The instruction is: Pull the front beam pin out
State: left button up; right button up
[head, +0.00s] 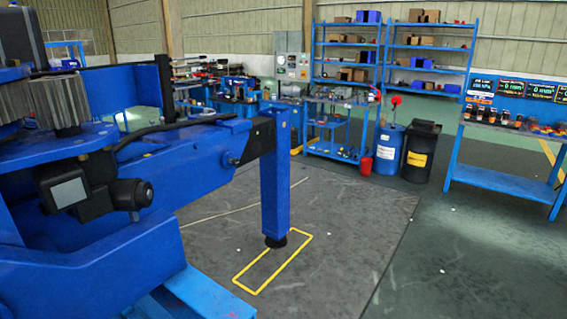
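A blue outrigger beam (190,160) reaches from the left to an upright blue leg (275,185). A small round pin-like knob (234,160) sticks out of the beam's side near its outer end. I cannot tell for sure whether this is the front beam pin. The leg ends in a dark round foot (275,241) over a yellow outlined rectangle (245,278) on the floor. Neither of my grippers is in view.
Large blue crane parts fill the left side. A blue drum (388,150), a black bin (419,152) and a small red bucket (366,165) stand behind. A blue table (505,180) stands at the right. The grey floor (350,230) right of the leg is mostly clear.

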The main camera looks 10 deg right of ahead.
aim_at(235, 162)
jog(key=i+l, duration=0.45)
jog(key=i+l+z, duration=0.1)
jog(key=i+l, duration=0.35)
jog(key=i, duration=0.2)
